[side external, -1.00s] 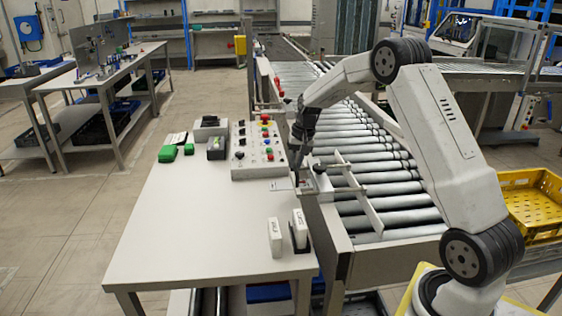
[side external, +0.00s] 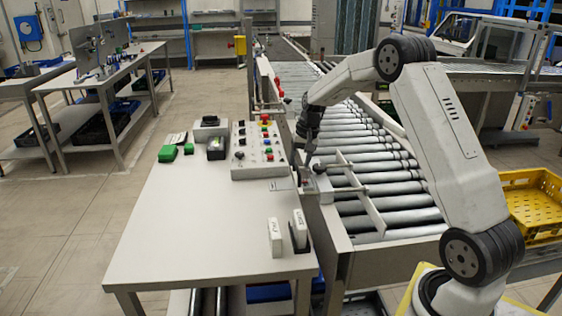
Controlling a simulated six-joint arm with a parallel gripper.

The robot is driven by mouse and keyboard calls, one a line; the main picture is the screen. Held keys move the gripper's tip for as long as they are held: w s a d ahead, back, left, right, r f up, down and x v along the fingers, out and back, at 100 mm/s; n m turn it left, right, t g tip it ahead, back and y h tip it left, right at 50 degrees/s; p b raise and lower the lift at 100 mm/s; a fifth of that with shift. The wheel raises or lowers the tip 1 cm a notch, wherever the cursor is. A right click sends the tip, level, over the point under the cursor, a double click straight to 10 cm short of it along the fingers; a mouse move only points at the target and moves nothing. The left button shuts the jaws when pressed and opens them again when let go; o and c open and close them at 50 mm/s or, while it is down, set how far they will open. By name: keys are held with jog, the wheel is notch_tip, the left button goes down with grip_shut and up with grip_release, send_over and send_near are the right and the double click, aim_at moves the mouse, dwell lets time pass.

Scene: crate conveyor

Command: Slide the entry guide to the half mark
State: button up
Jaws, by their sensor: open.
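The entry guide (side external: 364,203) is a long pale plate standing over the near rollers of the conveyor, with rods reaching left to the conveyor's side rail. A small grey block (side external: 321,183) sits on that rail at the rods' left end. My gripper (side external: 308,168) points down just above and left of this block, over the rail. It is open, and nothing shows between its fingers. The fingertips are small and dark here, so I cannot tell whether they touch the block. The half mark cannot be made out.
A control panel (side external: 258,148) with coloured buttons stands left of my gripper on the white table (side external: 190,225). A yellow crate (side external: 534,203) is at the right. The table's middle is clear.

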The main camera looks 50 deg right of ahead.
notch_tip(320, 180, up, 7)
jog(key=s+d, duration=0.1)
jog(key=shift+r, duration=0.15)
dwell(0.3)
jog(key=shift+s, duration=0.1)
jog(key=s+a+f+n, duration=0.4)
jog(key=s+a, duration=0.5)
jog(key=a, duration=0.3)
jog(key=s+a+f+n+t+h, duration=0.1)
jog(key=s+a+f+n, duration=0.3)
jog(key=s+a, duration=0.5)
jog(key=a+n, duration=0.1)
jog(key=a, duration=0.2)
jog(key=shift+s+a+h, duration=0.25)
jog(key=shift+s+h, duration=0.05)
jog(key=shift+s, duration=0.05)
dwell(0.5)
